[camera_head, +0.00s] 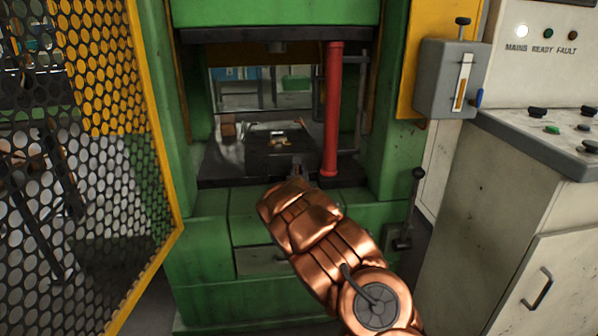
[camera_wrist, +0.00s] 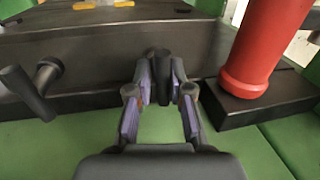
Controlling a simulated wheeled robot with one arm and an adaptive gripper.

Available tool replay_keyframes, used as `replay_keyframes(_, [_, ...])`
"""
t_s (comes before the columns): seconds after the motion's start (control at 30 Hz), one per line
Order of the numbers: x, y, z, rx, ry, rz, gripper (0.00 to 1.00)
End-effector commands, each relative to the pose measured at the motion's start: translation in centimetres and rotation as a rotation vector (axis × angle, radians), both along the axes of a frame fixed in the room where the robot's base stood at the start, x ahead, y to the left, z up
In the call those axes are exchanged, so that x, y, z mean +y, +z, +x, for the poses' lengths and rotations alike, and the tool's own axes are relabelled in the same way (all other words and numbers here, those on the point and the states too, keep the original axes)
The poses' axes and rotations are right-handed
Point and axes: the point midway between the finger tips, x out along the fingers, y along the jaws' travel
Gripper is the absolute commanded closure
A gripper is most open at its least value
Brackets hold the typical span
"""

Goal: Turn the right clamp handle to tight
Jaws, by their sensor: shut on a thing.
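The right clamp handle (camera_wrist: 159,66) is a dark grey handle on the front of a dark block, at the middle of the wrist view. My gripper (camera_wrist: 160,84) is shut on it, with one finger on each side. The fingers hide part of the handle, so I cannot tell its exact angle. The left clamp handle (camera_wrist: 30,88) is a similar dark handle, tilted, at the left of the wrist view, apart from my gripper. In the head view my gripper (camera_head: 297,172) is at the front edge of the press bed, small and largely hidden by my copper-coloured arm.
A red column (camera_head: 332,110) stands close to the right of my gripper, on a dark base. The green press frame (camera_head: 188,120) surrounds the opening. A yellow mesh guard (camera_head: 110,90) is at the left. A white control cabinet (camera_head: 480,190) stands at the right.

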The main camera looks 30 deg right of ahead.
Motion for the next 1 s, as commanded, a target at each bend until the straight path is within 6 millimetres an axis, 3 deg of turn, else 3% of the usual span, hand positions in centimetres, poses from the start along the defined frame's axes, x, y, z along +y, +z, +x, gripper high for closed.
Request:
replay_keyframes(0.57, [0.09, 0.08, 0.05, -0.031, 0.001, 0.069, 1.0])
replay_keyframes(0.6, [0.1, 0.08, 0.06, -0.031, 0.001, 0.069, 0.77])
replay_keyframes(0.8, [0.07, 0.05, 0.03, -0.029, 0.001, 0.068, 0.56])
replay_keyframes(1.0, [0.05, 0.03, 0.02, -0.029, 0.001, 0.068, 0.55])
